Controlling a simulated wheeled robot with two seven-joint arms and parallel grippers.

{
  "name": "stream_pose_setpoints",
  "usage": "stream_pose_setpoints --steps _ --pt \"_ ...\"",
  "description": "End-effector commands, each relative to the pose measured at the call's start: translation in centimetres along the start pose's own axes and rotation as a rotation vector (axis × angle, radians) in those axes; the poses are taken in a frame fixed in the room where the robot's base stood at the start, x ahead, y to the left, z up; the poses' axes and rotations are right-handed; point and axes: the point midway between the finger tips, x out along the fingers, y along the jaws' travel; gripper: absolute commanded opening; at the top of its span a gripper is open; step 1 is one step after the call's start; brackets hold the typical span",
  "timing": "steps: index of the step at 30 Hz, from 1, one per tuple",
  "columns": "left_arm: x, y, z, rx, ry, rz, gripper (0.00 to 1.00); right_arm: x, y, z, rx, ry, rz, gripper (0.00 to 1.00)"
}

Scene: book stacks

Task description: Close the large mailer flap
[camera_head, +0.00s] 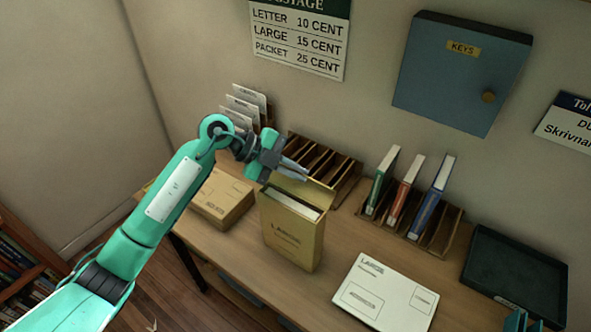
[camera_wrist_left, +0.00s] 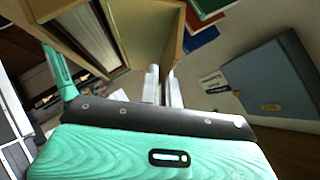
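The large mailer (camera_head: 292,235), a tan box-like envelope marked LARGE, stands upright on the desk with a white-edged book inside. Its flap (camera_head: 318,192) is raised at the back of the opening. My left gripper (camera_head: 304,175) is above the mailer, with its fingertips at the upper left part of the flap; I cannot tell whether they touch it. In the left wrist view the flap (camera_wrist_left: 145,28) rises just beyond the fingertips (camera_wrist_left: 161,72), which are close together with a narrow gap. The book pages (camera_wrist_left: 90,38) show in the mailer.
A flat tan packet (camera_head: 222,198) lies left of the mailer and a white large envelope (camera_head: 385,292) right of it. A wooden sorter (camera_head: 322,165) and a rack with upright books (camera_head: 437,235) stand behind. A dark tray (camera_head: 515,275) is at right.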

Motion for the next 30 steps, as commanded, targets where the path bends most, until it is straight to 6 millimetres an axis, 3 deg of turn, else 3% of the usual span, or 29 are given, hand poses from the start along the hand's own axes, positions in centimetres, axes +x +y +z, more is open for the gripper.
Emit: stream_pose_setpoints --steps 14,30 --pt "-0.2 0.4 0.0 0.042 -0.002 -0.042 0.00 0.8 0.0 0.1 0.000 0.000 0.000 0.48" --pt "-1.0 2.4 -0.9 0.306 0.000 -0.308 0.00 5.2 0.1 0.5 0.000 0.000 0.002 0.48"
